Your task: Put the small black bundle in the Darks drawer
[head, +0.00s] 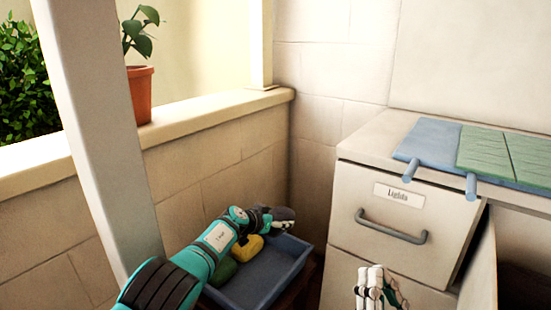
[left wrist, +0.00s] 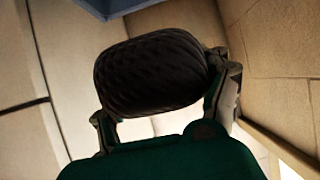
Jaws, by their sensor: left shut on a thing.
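The small black bundle (left wrist: 150,75) is a dark, quilted-looking roll between the fingers of my left gripper (left wrist: 165,100) in the left wrist view. In the head view, my left gripper (head: 276,217) is shut on it above the blue tray (head: 262,294); the bundle is hard to tell from the fingers there. The upper drawer (head: 375,222) reads "Lights" and is closed. A lower front (head: 340,282) shows below it, with no readable label. No "Darks" label is in view. My right gripper (head: 372,285) is before the cabinet, low in the head view; its jaw state is unclear.
The tray holds a yellow bundle (head: 247,248) and a green one (head: 222,271). A pale upright panel (head: 482,265) stands right of the drawers. Blue and green mats (head: 428,143) lie on the countertop. A post (head: 98,140) and low wall are at left.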

